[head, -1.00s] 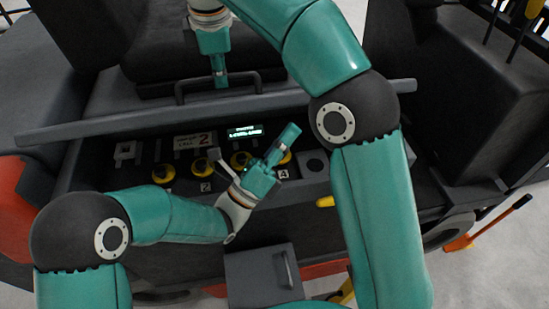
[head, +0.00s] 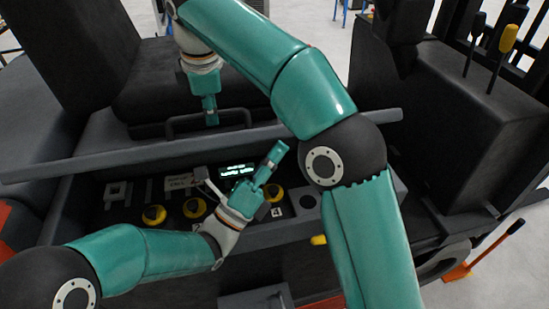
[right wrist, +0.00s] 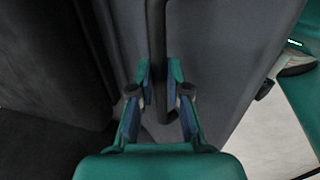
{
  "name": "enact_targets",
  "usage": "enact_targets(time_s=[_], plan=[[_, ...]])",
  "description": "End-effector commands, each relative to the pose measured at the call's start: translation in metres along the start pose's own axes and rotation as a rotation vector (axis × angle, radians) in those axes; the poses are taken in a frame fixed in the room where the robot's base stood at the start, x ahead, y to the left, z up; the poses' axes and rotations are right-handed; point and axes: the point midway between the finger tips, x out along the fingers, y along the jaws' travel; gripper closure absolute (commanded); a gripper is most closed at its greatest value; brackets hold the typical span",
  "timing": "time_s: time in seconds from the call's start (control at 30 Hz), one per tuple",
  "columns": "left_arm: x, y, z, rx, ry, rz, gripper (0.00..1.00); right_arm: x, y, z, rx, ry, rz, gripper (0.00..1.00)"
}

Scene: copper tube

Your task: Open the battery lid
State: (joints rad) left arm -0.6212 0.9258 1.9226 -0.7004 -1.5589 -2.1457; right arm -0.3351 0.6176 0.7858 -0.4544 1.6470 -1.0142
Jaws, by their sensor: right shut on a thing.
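The battery lid (head: 330,129) is a grey panel with a long front edge, running across the middle of the head view above the control panel. Its black bar handle (head: 240,117) is near the middle; the bar also shows in the right wrist view (right wrist: 157,40). My right gripper (head: 211,118) reaches down to the left part of the handle. In the right wrist view its fingers (right wrist: 160,85) are on both sides of the bar, shut on it. My left gripper (head: 274,153) hovers over the control panel, right of the lit display; its finger gap is hidden. I cannot tell whether the lid is raised.
The control panel has a lit display (head: 238,170) and several yellow knobs (head: 154,214). A black seat (head: 180,60) stands behind the lid. A black console (head: 480,130) with levers is at the right. Open floor lies at the far right.

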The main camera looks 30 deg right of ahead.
Motion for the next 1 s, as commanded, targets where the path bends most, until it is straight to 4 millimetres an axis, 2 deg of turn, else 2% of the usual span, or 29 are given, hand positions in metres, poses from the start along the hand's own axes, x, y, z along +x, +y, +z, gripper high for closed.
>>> enact_targets(time_s=[0.03,0.07,0.1,0.2,0.23,0.53,0.67,0.77,0.87,1.0], plan=[[0.003,0.000,0.009,0.011,-0.021,-0.003,1.00,0.010,-0.007,0.002,-0.005,-0.022,-0.043,1.00],[0.003,0.000,0.009,0.012,-0.021,-0.003,1.00,0.010,-0.007,0.002,-0.005,-0.022,-0.043,1.00],[0.003,0.000,0.009,0.012,-0.021,-0.003,1.00,0.010,-0.007,0.001,-0.006,-0.021,-0.043,0.77],[0.002,0.000,0.009,0.011,-0.020,-0.003,1.00,0.010,-0.008,0.001,-0.006,-0.020,-0.042,0.61],[0.002,0.000,0.008,0.011,-0.020,-0.003,1.00,0.009,-0.008,0.001,-0.006,-0.020,-0.041,0.59],[0.002,0.000,0.006,0.008,-0.015,-0.002,1.00,0.005,-0.007,-0.001,-0.006,-0.012,-0.030,0.59],[0.002,0.000,0.006,0.007,-0.014,-0.002,1.00,-0.012,-0.007,-0.008,0.006,0.023,0.008,0.59],[0.002,0.000,0.005,0.007,-0.013,-0.002,1.00,-0.046,-0.010,-0.023,0.030,0.096,0.078,0.59],[0.002,0.000,0.005,0.007,-0.012,-0.002,1.00,-0.100,-0.018,-0.043,0.071,0.220,0.175,0.59],[0.002,0.000,0.005,0.007,-0.012,-0.002,1.00,-0.191,-0.043,-0.065,0.145,0.456,0.300,0.59]])
